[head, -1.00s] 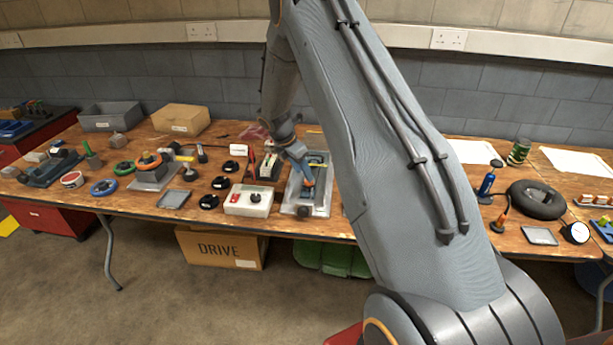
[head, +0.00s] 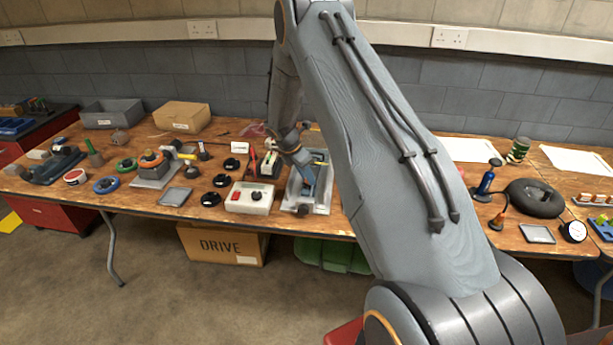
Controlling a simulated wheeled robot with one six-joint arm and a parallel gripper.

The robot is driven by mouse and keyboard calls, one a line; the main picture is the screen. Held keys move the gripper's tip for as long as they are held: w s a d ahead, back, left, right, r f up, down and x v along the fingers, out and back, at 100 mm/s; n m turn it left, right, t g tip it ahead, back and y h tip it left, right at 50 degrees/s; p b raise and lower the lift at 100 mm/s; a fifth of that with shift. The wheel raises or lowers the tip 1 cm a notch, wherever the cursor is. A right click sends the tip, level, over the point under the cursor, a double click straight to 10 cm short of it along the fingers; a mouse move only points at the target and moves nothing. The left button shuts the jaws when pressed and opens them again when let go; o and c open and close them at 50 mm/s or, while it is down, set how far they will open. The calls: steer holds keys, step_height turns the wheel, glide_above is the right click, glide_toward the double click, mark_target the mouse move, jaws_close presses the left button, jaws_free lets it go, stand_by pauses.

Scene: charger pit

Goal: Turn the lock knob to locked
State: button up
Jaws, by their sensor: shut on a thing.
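My gripper (head: 308,180) points down over a pale grey base plate (head: 322,208) on the wooden workbench, near its middle. The plate carries a fixture with a blue-grey body and a yellow strip (head: 319,163). My gripper is shut at this fixture. The lock knob is hidden behind my jaws and wrist, so its angle cannot be told. A small dark round part (head: 303,210) shows at the plate's front edge, apart from my gripper.
Several black discs (head: 222,181) lie farther left. My arm hides the bench right of the plate.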

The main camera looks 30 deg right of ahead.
steer(key=shift+w+b, duration=0.1)
steer(key=shift+b, duration=0.2)
steer(key=m+b, duration=0.1)
steer(key=m+g+b, duration=0.1)
steer(key=m+b, duration=0.1)
steer(key=b, duration=0.1)
steer(key=shift+w+f+m, duration=0.15)
steer(key=shift+w+m, duration=0.1)
steer(key=shift+m, duration=0.15)
steer(key=m+b, duration=0.1)
steer(key=b, duration=0.1)
steer(key=m+g+b, duration=0.1)
steer(key=m, duration=0.1)
steer(key=m+g+y+b, duration=0.1)
steer(key=m+b, duration=0.1)
steer(key=shift+w+d+b, duration=0.1)
steer(key=shift+w+b, duration=0.15)
steer(key=shift+b, duration=0.1)
steer(key=m+b, duration=0.2)
steer(key=m+g+y+b, duration=0.1)
steer(key=m, duration=0.2)
steer(key=shift+w+d+b, duration=0.1)
steer(key=shift+d+b, duration=0.1)
steer(key=shift+b, duration=0.15)
steer(key=shift+d+m+g+y+b, duration=0.1)
steer(key=shift+m+g+y+b, duration=0.25)
steer(key=shift+m+b, duration=0.45)
steer(key=shift+d+m+g+y+b, duration=0.1)
steer(key=shift+m+g+y+b, duration=0.25)
steer(key=shift+m, duration=0.85)
